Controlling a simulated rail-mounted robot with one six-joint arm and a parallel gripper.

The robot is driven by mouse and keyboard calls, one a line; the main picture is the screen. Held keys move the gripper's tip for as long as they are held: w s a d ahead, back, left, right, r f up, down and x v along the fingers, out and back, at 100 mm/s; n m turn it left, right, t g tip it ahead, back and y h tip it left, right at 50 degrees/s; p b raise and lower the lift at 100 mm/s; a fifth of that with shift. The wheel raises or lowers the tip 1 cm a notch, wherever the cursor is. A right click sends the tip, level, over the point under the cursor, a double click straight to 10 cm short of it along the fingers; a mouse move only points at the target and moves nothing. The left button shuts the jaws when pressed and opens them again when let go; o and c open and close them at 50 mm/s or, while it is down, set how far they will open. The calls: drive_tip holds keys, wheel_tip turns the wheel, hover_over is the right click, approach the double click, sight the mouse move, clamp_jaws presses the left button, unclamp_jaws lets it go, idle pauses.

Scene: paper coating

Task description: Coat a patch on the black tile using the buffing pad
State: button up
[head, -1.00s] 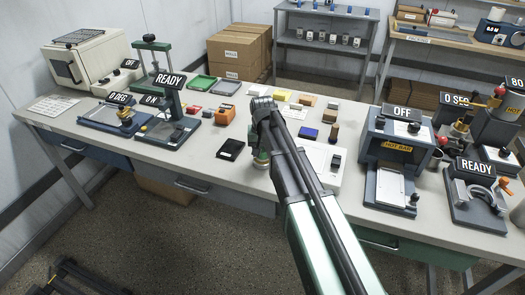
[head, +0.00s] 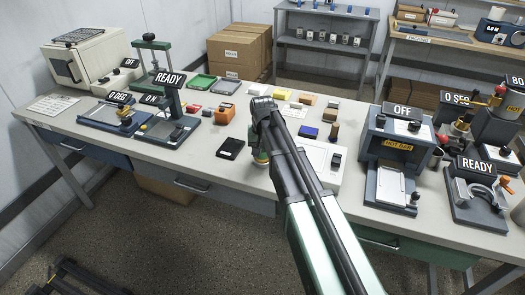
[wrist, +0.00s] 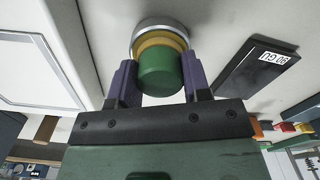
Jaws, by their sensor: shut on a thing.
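My gripper (wrist: 158,84) is shut on the buffing pad (wrist: 160,72), with a finger on each side of its green handle. The pad has a yellow band and a silver rim at its far end, close to the tabletop; whether it touches cannot be told. In the head view the pad (head: 261,157) shows only partly under the wrist.
A white plate (wrist: 36,68) lies on the other side of the pad. Small coloured blocks, including an orange one (head: 225,112), stand behind the tile. A device reading OFF (head: 400,145) stands to the right. The tabletop in front of the tile is clear.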

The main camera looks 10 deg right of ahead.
idle(0.4)
wheel_tip(320, 180, up, 7)
drive_tip(key=p, duration=0.7)
idle(0.4)
